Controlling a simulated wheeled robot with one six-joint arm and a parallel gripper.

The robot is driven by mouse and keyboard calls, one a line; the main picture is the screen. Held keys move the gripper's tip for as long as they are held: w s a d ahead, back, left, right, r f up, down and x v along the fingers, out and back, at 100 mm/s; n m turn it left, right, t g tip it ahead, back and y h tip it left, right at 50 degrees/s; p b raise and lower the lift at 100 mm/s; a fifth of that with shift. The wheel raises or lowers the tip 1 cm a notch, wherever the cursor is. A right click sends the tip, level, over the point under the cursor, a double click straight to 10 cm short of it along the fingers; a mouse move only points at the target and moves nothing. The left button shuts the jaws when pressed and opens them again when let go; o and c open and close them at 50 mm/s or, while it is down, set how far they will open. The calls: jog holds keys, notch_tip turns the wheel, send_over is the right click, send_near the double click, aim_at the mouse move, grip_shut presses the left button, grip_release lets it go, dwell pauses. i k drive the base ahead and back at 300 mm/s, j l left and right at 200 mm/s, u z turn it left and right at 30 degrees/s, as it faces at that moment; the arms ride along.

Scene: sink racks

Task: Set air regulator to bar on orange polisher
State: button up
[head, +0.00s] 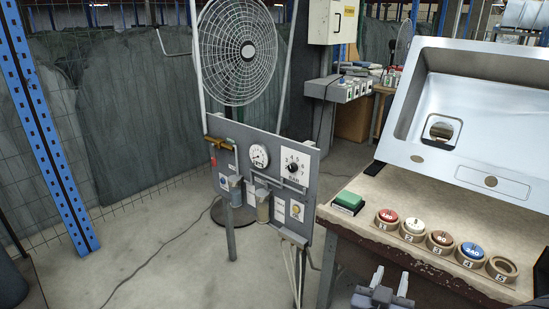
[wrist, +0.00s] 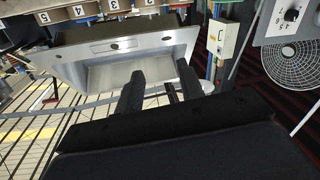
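A grey panel (head: 275,180) on posts stands left of the bench and carries the air fittings. On it are a round white pressure gauge (head: 259,157) and a white dial plate with a black knob (head: 293,167); the markings are too small to read. Brass fittings (head: 218,143) and filter bowls (head: 263,207) sit on its left and lower parts. The knob (wrist: 291,15) also shows at the top right of the wrist view. My gripper (head: 390,281) is open and empty at the bottom of the head view, apart from the panel. I cannot make out an orange polisher.
A steel sink (head: 470,110) stands tilted on the worn bench (head: 350,212). Numbered discs in wooden rings (head: 440,240) and a green block (head: 349,201) lie along its front. A fan (head: 238,50) stands behind the panel. A blue post (head: 45,130) is at left; the floor between is mostly clear.

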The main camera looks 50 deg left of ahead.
aim_at(293, 167)
jog(key=j+z, duration=0.15)
jog(key=j, duration=1.2)
jog(key=k+j+z, duration=0.15)
jog(key=j, duration=1.15)
jog(key=i, duration=0.05)
